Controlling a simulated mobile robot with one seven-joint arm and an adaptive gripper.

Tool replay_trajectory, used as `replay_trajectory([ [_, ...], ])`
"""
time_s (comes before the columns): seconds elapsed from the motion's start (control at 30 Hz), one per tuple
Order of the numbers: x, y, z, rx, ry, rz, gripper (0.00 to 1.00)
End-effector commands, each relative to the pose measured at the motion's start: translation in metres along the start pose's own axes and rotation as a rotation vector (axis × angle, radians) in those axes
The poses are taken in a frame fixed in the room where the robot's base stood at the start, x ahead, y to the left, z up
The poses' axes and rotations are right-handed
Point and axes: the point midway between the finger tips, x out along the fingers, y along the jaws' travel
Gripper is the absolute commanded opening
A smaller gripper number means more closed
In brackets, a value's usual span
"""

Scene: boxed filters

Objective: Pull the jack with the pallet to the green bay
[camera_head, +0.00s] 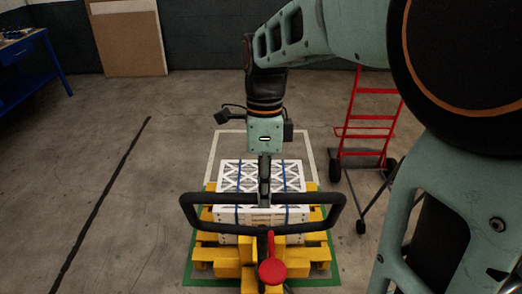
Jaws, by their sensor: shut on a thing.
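The jack's black loop handle (335,222) stands upright in front of me, with a red lever (272,271) below it. My gripper (264,200) reaches down to the middle of the handle's top bar and is shut on it; the fingertips are partly hard to make out. Behind the handle a yellow pallet (205,252) carries white lattice-topped boxed filters (240,174) with blue straps. Green floor lines (190,270) of the bay show at both sides and the near end of the pallet. The handle hides part of the load, and the forks cannot be made out.
A white floor outline (214,150) lies beyond the load. A red hand truck (368,135) stands close on the right. A blue workbench (40,75) and brown boards (128,40) are at the back left. The floor left of the pallet is clear, with a black line (105,190).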

Motion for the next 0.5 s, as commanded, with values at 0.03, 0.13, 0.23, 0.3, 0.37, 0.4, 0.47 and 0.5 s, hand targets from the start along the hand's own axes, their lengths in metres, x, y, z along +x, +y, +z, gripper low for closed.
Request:
replay_trajectory([
  [0.03, -0.0013, -0.0007, 0.0001, 0.0, -0.001, -0.003, 0.0],
  [0.13, -0.0016, -0.001, 0.0001, 0.0, -0.001, -0.005, 0.0],
  [0.23, -0.0019, -0.0013, 0.0001, 0.0, -0.002, -0.006, 0.0],
  [0.3, -0.0021, -0.0015, 0.0002, 0.001, -0.002, -0.007, 0.0],
  [0.37, -0.0023, -0.0017, 0.0001, 0.001, -0.002, -0.007, 0.19],
  [0.4, -0.0024, -0.0018, 0.0002, 0.001, -0.002, -0.008, 0.23],
  [0.47, -0.0023, -0.0018, 0.0001, 0.001, -0.002, -0.007, 0.3],
  [0.5, -0.0021, -0.0017, 0.0001, 0.001, -0.002, -0.007, 0.34],
])
